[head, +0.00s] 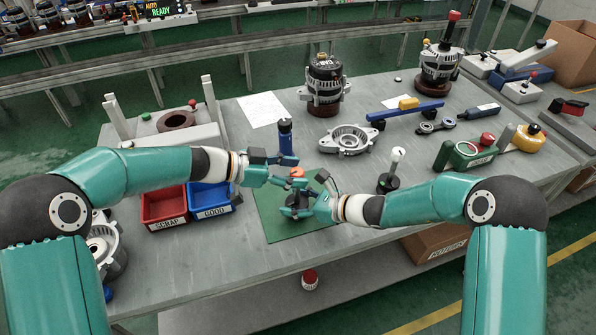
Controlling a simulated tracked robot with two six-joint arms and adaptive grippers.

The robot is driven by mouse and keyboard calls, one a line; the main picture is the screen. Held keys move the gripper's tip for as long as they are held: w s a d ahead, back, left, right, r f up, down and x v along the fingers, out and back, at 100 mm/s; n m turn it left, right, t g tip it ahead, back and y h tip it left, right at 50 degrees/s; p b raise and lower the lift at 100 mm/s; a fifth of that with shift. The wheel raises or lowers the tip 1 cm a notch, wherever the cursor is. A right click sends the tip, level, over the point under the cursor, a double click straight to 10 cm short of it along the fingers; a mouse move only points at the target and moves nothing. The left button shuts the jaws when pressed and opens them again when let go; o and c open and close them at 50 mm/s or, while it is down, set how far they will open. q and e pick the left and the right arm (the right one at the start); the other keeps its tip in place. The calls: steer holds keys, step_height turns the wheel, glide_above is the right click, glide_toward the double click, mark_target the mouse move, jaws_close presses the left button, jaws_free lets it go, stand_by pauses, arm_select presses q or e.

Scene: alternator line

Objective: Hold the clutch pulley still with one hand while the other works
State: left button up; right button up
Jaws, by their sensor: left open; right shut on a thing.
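The dark clutch pulley (292,213) is low over the green mat (275,234), partly hidden by my grippers. My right gripper (308,198) is shut on what looks like this pulley, from the right. My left gripper (281,172) is open and sits just above and behind it. A small orange piece (297,172) shows beside the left fingers; I cannot tell whether it is on the pulley or touched by the fingers.
A blue post with a dark top (285,142) stands close behind my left gripper. Red scrap (165,221) and blue good (211,212) bins are left of the mat. A metal housing (348,139) and a dark stand with a white knob (389,182) are right.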

arm_select(q)
steer(key=v, duration=1)
steer(key=shift+a, duration=0.35)
steer(key=shift+r, duration=0.1)
arm_select(e)
steer(key=o, duration=1.1)
steer(key=shift+o, duration=0.2)
steer(key=shift+d, duration=0.1)
steer(key=v, duration=1)
steer(key=shift+s+d, duration=0.15)
steer(key=shift+d, duration=0.2)
steer(key=shift+s+d+r, duration=0.25)
steer(key=shift+d, duration=0.1)
